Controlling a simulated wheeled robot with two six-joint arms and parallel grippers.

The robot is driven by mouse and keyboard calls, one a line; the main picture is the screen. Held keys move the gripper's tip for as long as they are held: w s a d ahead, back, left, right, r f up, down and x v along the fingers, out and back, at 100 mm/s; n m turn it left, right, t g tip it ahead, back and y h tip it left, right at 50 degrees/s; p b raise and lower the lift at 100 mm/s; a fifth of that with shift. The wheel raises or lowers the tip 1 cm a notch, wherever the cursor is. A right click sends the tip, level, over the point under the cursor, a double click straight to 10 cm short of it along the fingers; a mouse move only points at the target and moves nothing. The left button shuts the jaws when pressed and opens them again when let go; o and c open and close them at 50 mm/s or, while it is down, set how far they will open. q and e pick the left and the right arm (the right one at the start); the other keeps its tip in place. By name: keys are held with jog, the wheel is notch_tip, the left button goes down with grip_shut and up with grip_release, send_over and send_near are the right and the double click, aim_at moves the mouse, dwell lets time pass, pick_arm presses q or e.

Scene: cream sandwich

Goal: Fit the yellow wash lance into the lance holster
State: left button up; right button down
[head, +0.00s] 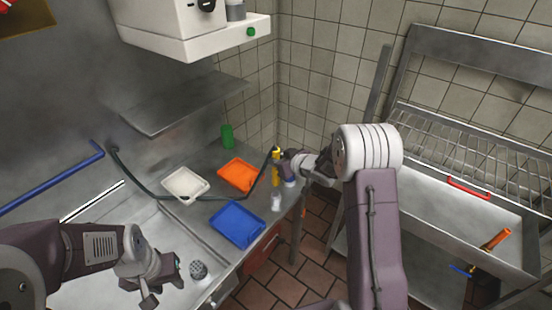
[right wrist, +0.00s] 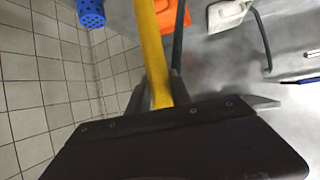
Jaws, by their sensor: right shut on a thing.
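The yellow wash lance (head: 276,168) is at the far right end of the steel counter, roughly upright, with a dark hose running from its top. My right gripper (head: 279,158) is shut on it. In the right wrist view the yellow lance (right wrist: 151,55) runs away from between the fingers (right wrist: 160,98). A blue perforated cup (right wrist: 91,13) shows beside it, apart from the lance. I cannot tell whether this is the lance holster; in the head view a small blue part (head: 290,183) shows below my right gripper. My left gripper (head: 164,291) is open and empty over the sink.
White (head: 185,184), orange (head: 238,174) and blue (head: 237,224) trays lie on the counter. A green cup (head: 227,136) stands at the back, and a small white bottle (head: 276,203) near the front edge. The dark hose (head: 150,192) loops across the counter. A rack and basin stand right.

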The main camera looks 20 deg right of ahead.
aim_at(278, 180)
notch_tip(278, 180, down, 5)
jog(key=b, duration=0.3)
jog(key=shift+w, duration=0.1)
jog(key=shift+p, duration=0.35)
dwell(1.3)
jog(key=shift+f+b, duration=2)
jog(key=shift+f, duration=0.5)
jog(key=c, duration=1.1)
grip_release()
jog(key=v, duration=0.9)
